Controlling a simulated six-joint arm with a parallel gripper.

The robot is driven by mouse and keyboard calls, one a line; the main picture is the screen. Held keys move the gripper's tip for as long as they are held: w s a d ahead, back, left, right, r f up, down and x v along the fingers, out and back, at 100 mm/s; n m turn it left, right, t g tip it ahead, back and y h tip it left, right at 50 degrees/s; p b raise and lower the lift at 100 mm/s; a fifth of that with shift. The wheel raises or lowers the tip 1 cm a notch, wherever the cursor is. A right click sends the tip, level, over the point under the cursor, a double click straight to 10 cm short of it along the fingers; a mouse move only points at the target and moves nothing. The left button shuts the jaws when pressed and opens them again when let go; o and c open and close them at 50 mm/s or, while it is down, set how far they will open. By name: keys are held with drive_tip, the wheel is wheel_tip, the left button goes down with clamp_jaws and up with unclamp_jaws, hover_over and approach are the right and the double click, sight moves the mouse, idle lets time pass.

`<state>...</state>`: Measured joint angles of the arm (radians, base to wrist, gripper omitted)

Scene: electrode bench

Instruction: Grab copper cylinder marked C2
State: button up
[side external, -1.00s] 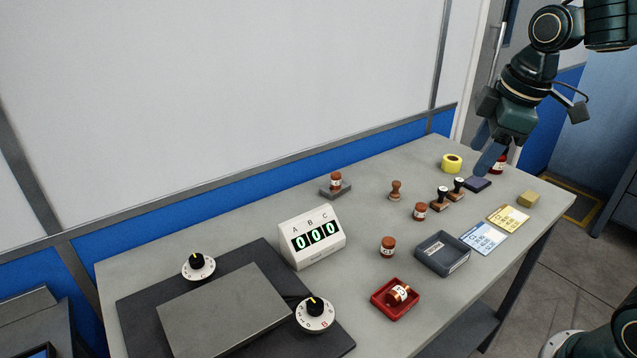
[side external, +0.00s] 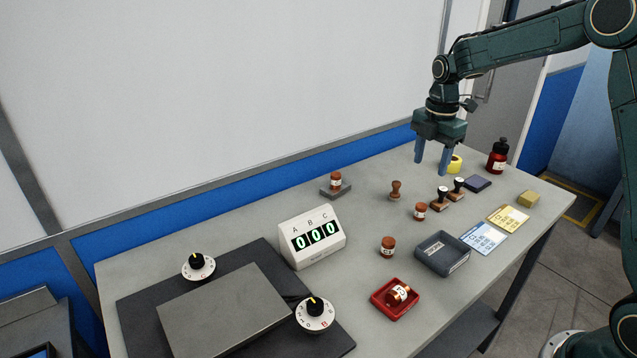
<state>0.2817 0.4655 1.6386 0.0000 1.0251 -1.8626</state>
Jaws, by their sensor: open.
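Several copper cylinders with pale labels are in the side view; I cannot surely read which is marked C2. One cylinder (side external: 336,181) stands on a small grey block (side external: 326,191) at the back. Another cylinder (side external: 420,212) stands beside the stamps. A third cylinder (side external: 387,247) stands nearer the front, left of the grey bin. One more cylinder (side external: 397,294) lies tilted in a red tray (side external: 378,308). My gripper (side external: 431,168) is open and empty, fingers pointing down, above the back right part of the table. It is apart from every cylinder.
A grey bin (side external: 436,266) and cards (side external: 484,238) lie at the right. A display box (side external: 316,249) and dials (side external: 314,315) are at the left.

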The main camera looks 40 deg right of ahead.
sight(422, 205)
drive_tip(key=shift+w+d+f, duration=0.1)
drive_tip(key=shift+d+f, duration=0.05)
drive_tip(key=shift+f, duration=2.25)
drive_tip(key=shift+w+d+f, duration=0.1)
drive_tip(key=shift+f, duration=2.25)
drive_tip(key=shift+f, duration=0.1)
drive_tip(key=shift+d+f, duration=0.1)
drive_tip(key=shift+f, duration=2.4)
drive_tip(key=c, duration=1.1)
clamp_jaws()
drive_tip(key=shift+r, duration=0.1)
